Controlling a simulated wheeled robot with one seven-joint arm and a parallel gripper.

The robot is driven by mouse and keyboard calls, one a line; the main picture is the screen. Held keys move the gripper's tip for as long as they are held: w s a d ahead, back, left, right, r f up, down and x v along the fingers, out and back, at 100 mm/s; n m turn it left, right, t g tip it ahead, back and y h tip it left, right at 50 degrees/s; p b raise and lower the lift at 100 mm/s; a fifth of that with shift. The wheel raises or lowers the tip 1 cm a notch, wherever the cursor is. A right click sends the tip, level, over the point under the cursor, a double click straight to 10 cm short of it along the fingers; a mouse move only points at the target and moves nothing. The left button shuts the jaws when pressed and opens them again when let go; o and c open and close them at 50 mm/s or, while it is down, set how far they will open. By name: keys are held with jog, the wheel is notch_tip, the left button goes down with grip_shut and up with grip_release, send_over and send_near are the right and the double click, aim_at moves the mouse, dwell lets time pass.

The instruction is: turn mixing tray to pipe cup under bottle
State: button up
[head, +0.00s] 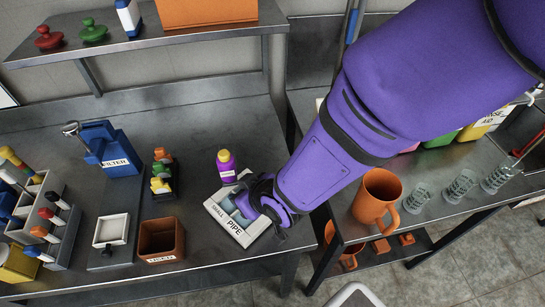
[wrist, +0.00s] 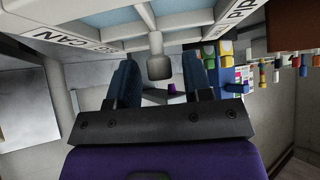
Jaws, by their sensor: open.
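The mixing tray (head: 246,239) is a white tray with pale blue compartments, near the front of the steel bench. Its front labels read PIPE and what looks like SMALL. In the wrist view the tray's rim (wrist: 80,47) fills the top, with labels reading CAN and part of PIPE. A grey knob (wrist: 159,66) sticks out from it. The purple bottle (head: 227,171) with a yellow cap stands just behind the tray. My gripper (wrist: 161,80) is open, with its blue fingers either side of the knob. I cannot tell whether they touch it. My gripper hides part of the tray.
A brown box (head: 162,240), a white square dish (head: 111,229) and a blue filter holder (head: 120,160) stand left of the tray. An orange mug (head: 376,198) stands on the right bench. The bench back is clear.

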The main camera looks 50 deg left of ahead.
jog(key=v, duration=0.8)
jog(key=shift+d+r, duration=0.25)
jog(key=shift+r, duration=0.05)
